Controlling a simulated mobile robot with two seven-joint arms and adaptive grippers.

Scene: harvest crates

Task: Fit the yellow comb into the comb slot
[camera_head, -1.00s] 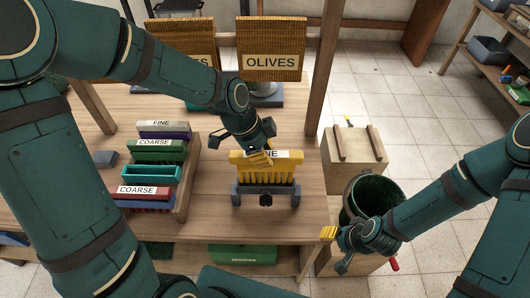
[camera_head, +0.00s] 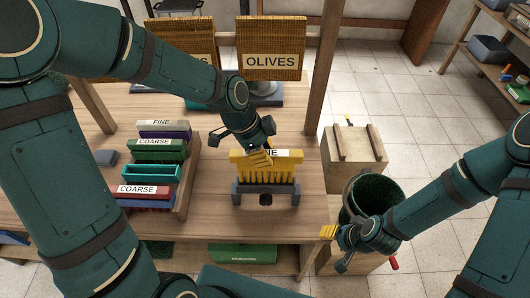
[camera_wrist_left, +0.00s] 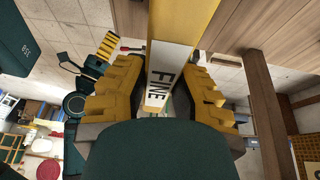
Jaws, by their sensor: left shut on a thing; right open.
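The yellow comb (camera_head: 286,172) has a white label partly covered by my gripper in the head view. The dark grey holder (camera_head: 265,199) with the comb slot stands near the table's front edge. The comb is upright over it, with its teeth down at the holder's upper edge. I cannot tell how deep they sit. My left gripper (camera_head: 261,158) is shut on the comb's top bar. In the left wrist view the comb (camera_wrist_left: 160,75), its label reading FINE, lies between the yellow fingers. My right gripper (camera_head: 333,236) is open and empty, beyond the table's right edge.
A wooden rack (camera_head: 187,187) left of the holder bears several combs labelled FINE and COARSE. An OLIVES panel (camera_head: 271,40) stands behind. A wooden post (camera_head: 322,70) rises at the table's right. A dark green bucket (camera_head: 372,190) is near my right gripper.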

